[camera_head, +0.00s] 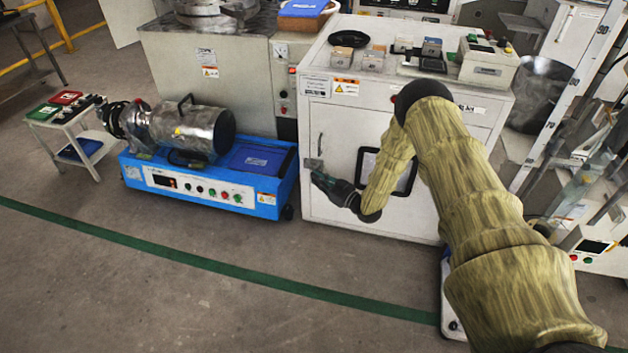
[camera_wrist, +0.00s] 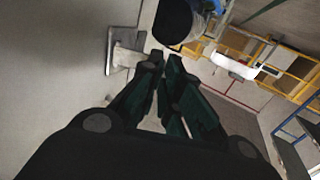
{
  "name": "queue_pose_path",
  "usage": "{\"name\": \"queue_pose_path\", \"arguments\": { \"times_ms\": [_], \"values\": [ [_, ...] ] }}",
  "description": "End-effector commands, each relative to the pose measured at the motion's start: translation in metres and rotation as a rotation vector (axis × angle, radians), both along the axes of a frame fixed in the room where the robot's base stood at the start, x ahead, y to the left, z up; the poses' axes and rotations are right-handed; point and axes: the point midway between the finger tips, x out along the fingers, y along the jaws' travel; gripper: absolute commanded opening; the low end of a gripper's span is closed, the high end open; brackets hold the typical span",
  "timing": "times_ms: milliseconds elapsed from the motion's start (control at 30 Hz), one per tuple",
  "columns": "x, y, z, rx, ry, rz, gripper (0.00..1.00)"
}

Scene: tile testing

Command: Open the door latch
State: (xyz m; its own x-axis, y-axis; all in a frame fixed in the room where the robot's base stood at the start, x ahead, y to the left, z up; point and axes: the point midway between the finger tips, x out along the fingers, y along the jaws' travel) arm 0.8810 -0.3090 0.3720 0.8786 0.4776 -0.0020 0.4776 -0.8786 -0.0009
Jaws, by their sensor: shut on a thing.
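The door latch (camera_head: 313,163) is a small grey metal fitting at the left edge of the white cabinet door (camera_head: 335,138). In the wrist view the latch (camera_wrist: 127,48) has a flat plate and a short handle reaching to my fingertips. My gripper (camera_head: 318,175) is at the latch, with my arm reaching in from the right. In the wrist view my gripper (camera_wrist: 168,60) has its dark fingers close together, shut on the end of the latch handle. The fingertips partly hide the handle. The cabinet door looks closed, flush with the cabinet front.
A blue-based machine (camera_head: 200,185) with a metal cylinder (camera_head: 195,130) stands left of the cabinet. Small boxes and a control box (camera_head: 487,62) stand on the cabinet top. The floor (camera_head: 180,290) in front is clear, crossed by a green line.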

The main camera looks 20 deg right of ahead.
Motion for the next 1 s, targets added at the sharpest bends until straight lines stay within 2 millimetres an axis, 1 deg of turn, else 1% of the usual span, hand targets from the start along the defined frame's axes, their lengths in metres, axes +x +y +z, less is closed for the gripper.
{"name": "queue_pose_path", "arguments": {
  "times_ms": [200, 400, 967, 1000],
  "values": [
    [-0.002, -0.009, -0.001, -0.003, -0.003, 0.131, 0.00],
    [-0.003, -0.013, 0.000, -0.002, -0.002, 0.201, 0.00],
    [-0.004, -0.016, 0.001, 0.001, -0.003, 0.231, 0.00],
    [-0.004, -0.016, 0.001, 0.001, -0.003, 0.231, 0.07]
  ]
}}
